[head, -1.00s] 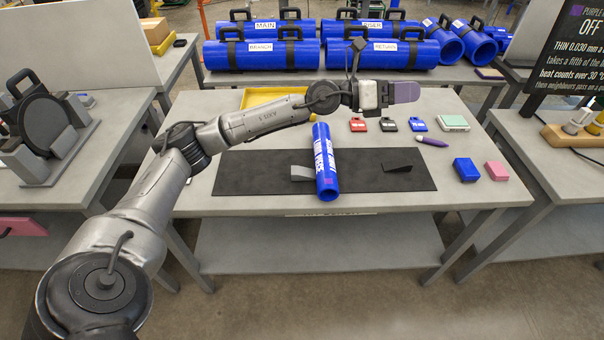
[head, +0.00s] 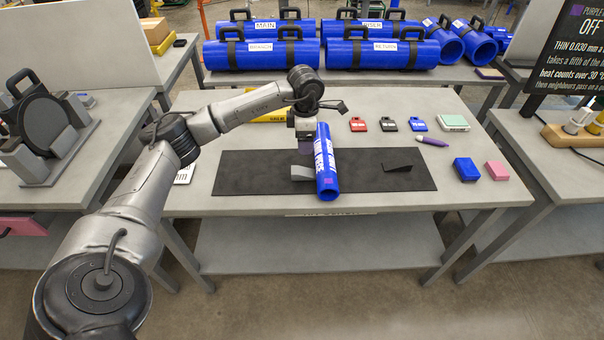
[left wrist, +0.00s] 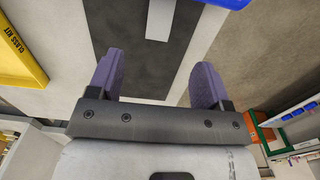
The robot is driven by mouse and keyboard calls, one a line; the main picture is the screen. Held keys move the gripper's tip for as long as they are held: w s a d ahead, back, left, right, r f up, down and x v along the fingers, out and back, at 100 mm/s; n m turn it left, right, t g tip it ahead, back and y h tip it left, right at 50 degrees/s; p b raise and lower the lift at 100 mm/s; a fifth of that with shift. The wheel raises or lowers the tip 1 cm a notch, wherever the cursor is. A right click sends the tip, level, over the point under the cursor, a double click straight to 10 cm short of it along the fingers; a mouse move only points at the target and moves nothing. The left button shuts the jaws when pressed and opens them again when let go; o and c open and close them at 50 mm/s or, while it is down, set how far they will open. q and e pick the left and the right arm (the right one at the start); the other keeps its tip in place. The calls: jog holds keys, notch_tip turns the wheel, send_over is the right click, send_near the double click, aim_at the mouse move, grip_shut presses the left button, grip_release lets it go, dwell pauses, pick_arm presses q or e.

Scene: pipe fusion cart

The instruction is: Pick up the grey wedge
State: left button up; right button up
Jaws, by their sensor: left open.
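The grey wedge (head: 301,173) lies on the black mat (head: 250,172), close to the left side of the blue pipe (head: 327,165). In the left wrist view the wedge (left wrist: 160,18) shows as a light grey strip near the top edge, cut off by the frame. My left gripper (head: 305,148) points down behind and above the wedge, just left of the pipe's far end. Its purple fingers are open (left wrist: 157,82), with nothing between them. A darker wedge (head: 398,167) lies on the mat right of the pipe. My right gripper is not in view.
A yellow tray (left wrist: 22,55) lies left of the gripper, partly behind my arm in the head view. Red (head: 358,125), black and blue tags, a purple pen-like tool (head: 433,142), and blue and pink blocks are at the right. The mat's right part is mostly clear.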

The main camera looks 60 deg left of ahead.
pick_arm(q)
jog(key=b, duration=0.1)
send_over(303, 171)
jog(key=f, duration=0.8)
jog(key=shift+w, duration=0.25)
jog(key=shift+s+f+b, duration=0.15)
jog(key=shift+f+b, duration=0.65)
jog(key=shift+f, duration=1.8)
jog(key=shift+r, duration=0.1)
jog(key=c, duration=1)
jog(key=shift+r, duration=0.15)
